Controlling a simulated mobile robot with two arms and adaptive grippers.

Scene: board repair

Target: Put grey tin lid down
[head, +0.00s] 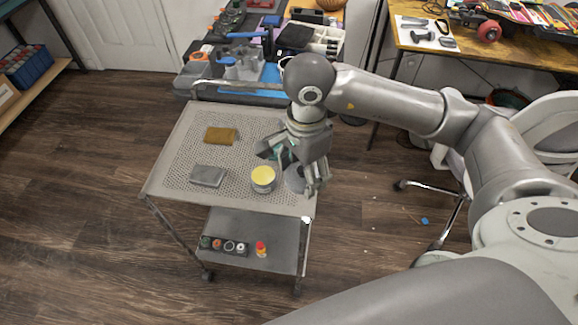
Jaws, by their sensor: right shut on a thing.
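My right gripper (297,171) points down over the right side of the trolley top (178,176). It is shut on the grey tin lid (293,181), a round grey disc partly hidden by the fingers. I cannot tell whether the lid touches the trolley top. An open tin with yellow contents (263,176) stands upright just left of the lid. My left gripper is not in view.
A brown block (220,136) and a grey box (208,176) lie on the trolley's left half. The lower shelf holds a row of small items (225,246) and a red-and-yellow bottle (261,249). A cluttered bench (225,85) stands behind; a chair (545,140) stands right.

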